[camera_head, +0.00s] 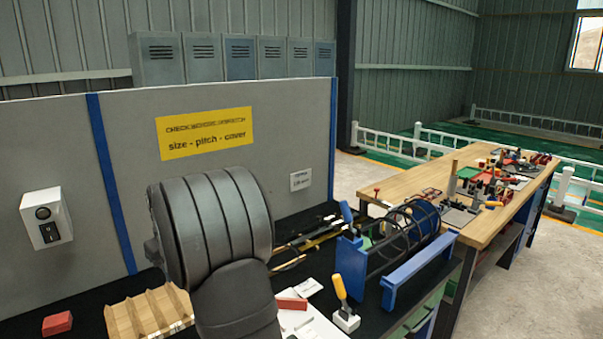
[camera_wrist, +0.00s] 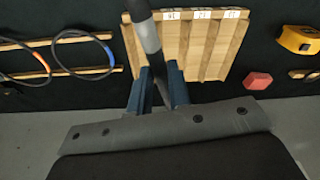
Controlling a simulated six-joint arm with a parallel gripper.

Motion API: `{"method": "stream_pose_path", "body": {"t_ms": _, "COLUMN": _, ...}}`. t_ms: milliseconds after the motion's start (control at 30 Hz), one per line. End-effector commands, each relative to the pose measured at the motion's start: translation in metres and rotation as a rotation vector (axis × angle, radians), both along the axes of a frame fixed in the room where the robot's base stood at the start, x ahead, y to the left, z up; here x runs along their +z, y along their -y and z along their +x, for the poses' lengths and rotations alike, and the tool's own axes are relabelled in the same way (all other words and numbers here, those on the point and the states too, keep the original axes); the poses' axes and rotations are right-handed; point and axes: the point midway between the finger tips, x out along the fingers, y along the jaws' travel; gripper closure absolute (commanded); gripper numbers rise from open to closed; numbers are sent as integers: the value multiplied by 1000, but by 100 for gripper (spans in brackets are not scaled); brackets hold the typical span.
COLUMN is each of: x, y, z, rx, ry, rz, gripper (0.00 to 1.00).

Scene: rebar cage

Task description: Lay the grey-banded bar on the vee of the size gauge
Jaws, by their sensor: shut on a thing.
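The grey-banded bar (camera_wrist: 150,38) is a dark rod with a light grey band, and it runs from the top edge of the wrist view down between my fingers. My gripper (camera_wrist: 159,78) is shut on it, with a blue-grey finger on each side. The size gauge (camera_wrist: 209,52) is a wooden block with parallel ridges and white labels along its far edge. The bar crosses in front of the gauge's left part; I cannot tell whether they touch. The gauge also shows in the head view (camera_head: 150,316), where my arm hides the gripper and bar.
A red block (camera_wrist: 258,81) and a yellow tape-like case (camera_wrist: 299,39) lie right of the gauge. Banded hoops (camera_wrist: 84,52) rest on wooden rails at left. In the head view, a blue stand with a cage (camera_head: 400,240) and a yellow-handled tool (camera_head: 342,300) stand right.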

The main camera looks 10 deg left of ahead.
Motion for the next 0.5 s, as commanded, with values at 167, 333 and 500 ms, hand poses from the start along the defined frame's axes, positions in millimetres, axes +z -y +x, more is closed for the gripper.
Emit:
{"method": "stream_pose_path", "body": {"t_ms": 167, "x": 13, "y": 76, "z": 40, "rx": -204, "ry": 0, "rz": -2, "gripper": 100}}
{"method": "stream_pose_path", "body": {"t_ms": 333, "x": 24, "y": 149, "z": 66, "rx": -393, "ry": -4, "rz": -6, "gripper": 100}}
{"method": "stream_pose_path", "body": {"t_ms": 500, "x": 35, "y": 222, "z": 81, "rx": -582, "ry": -6, "rz": -7, "gripper": 100}}
